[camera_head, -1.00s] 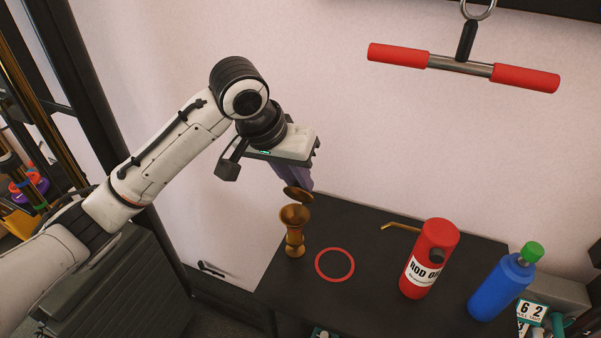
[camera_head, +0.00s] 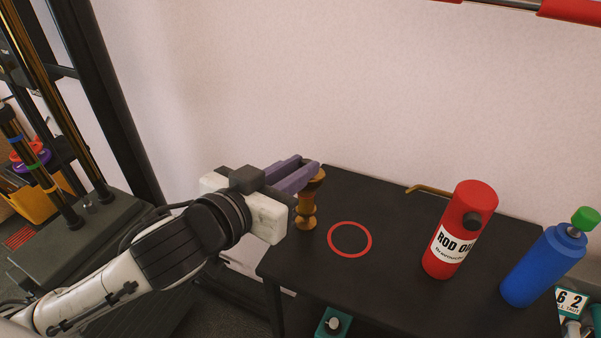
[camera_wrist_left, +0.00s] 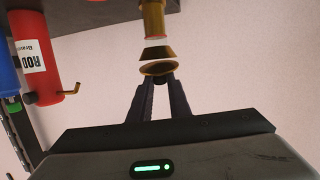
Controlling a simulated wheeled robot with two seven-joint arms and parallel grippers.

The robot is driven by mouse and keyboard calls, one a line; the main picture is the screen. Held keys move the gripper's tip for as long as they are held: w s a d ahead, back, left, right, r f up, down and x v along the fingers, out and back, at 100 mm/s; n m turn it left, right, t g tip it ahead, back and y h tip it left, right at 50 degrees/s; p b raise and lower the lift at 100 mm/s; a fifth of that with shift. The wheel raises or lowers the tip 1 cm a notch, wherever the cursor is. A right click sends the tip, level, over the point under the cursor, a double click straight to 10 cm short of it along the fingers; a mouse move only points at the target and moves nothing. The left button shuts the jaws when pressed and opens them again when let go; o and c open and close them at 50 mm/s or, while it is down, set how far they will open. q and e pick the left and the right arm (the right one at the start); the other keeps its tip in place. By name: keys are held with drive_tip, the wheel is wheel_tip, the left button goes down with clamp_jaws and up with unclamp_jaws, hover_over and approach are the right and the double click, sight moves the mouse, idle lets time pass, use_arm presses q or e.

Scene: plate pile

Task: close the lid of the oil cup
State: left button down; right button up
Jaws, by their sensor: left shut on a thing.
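The brass oil cup (camera_head: 307,213) stands upright at the left end of the black table. My left gripper (camera_head: 314,167) reaches in from the left, its purple fingers at the top of the cup, partly covering it. In the left wrist view, the fingertips (camera_wrist_left: 160,80) are shut on the brass lid (camera_wrist_left: 158,68). The cup's body (camera_wrist_left: 153,20) shows beyond it at the top of that picture. Pale bands show between lid and body; I cannot tell if the lid touches the rim. My right gripper is not in view.
A red ring (camera_head: 349,240) lies on the black table (camera_head: 395,265), right of the cup. A red oil can (camera_head: 461,228) with a brass spout and a blue bottle (camera_head: 541,268) with a green cap stand farther right. The wall (camera_head: 250,80) is behind.

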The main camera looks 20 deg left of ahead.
use_arm(q)
drive_tip(key=f+t+b, duration=0.1)
drive_tip(key=b, duration=0.1)
drive_tip(key=t+b, duration=0.2)
drive_tip(key=shift+s+f+h, duration=0.3)
drive_tip(key=shift+s+f, duration=0.05)
drive_tip(key=c, duration=1.7)
unclamp_jaws()
drive_tip(key=shift+o, duration=0.3)
